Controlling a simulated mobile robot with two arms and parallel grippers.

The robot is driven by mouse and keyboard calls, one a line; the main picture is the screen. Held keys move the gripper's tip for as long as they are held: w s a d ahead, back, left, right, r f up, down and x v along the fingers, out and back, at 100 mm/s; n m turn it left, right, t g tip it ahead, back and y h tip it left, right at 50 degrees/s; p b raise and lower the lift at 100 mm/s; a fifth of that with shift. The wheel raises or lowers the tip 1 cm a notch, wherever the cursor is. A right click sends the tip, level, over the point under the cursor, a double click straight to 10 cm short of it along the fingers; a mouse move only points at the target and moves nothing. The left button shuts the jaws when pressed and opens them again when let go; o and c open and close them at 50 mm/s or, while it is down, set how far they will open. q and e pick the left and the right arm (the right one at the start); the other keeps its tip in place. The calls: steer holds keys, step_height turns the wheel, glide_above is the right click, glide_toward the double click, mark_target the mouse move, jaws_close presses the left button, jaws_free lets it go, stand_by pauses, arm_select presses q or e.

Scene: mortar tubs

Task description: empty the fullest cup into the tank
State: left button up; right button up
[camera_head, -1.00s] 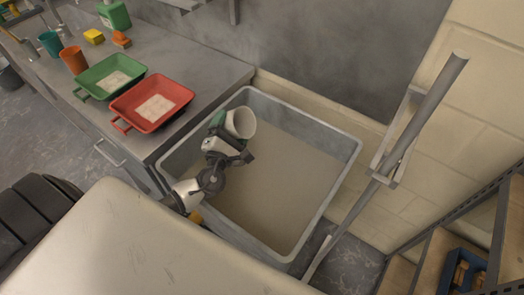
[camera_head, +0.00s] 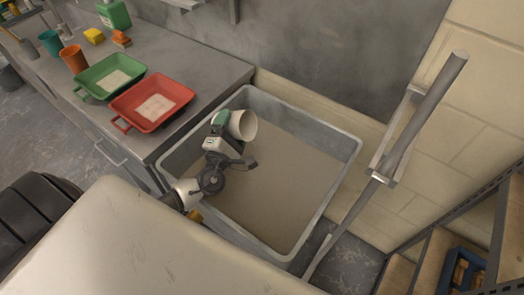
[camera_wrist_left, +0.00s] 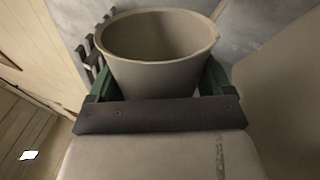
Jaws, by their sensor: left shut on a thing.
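The tank (camera_head: 345,160) is a large grey tub on the floor, with a flat grey-brown fill inside. My left gripper (camera_head: 222,122) is over its left part, shut on a beige cup (camera_head: 243,125). The cup is tilted on its side, its mouth facing right in the head view. In the left wrist view the cup (camera_wrist_left: 155,75) sits between green fingers, and no contents show in the part of its inside that I see. A teal cup (camera_head: 50,42) and an orange cup (camera_head: 73,59) stand on the bench. My right gripper is out of view.
The grey bench (camera_head: 215,65) left of the tank carries a green tray (camera_head: 93,88), a red tray (camera_head: 130,115), a green container (camera_head: 115,14) and a yellow block (camera_head: 94,36). A metal post (camera_head: 430,110) stands right of the tank. A blue crate (camera_head: 458,272) sits at lower right.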

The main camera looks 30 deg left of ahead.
arm_select(q)
steer(key=shift+d+r+m, duration=0.1)
steer(key=shift+r+m, duration=0.1)
steer(key=shift+m, duration=0.3)
steer(key=shift+d+f+m, duration=0.2)
steer(key=shift+d+m, duration=0.25)
steer(key=shift+m, duration=0.05)
steer(key=shift+d+f+m+h, duration=0.1)
steer(key=shift+d+m+h, duration=0.2)
steer(key=shift+m, duration=0.2)
steer(key=shift+d+r+m+h+p, duration=0.3)
steer(key=shift+r+m+h+p, duration=0.1)
steer(key=shift+m+p, duration=0.6)
steer(key=shift+d+f+m, duration=0.2)
steer(key=shift+f+m, duration=0.05)
steer(key=shift+m, duration=0.45)
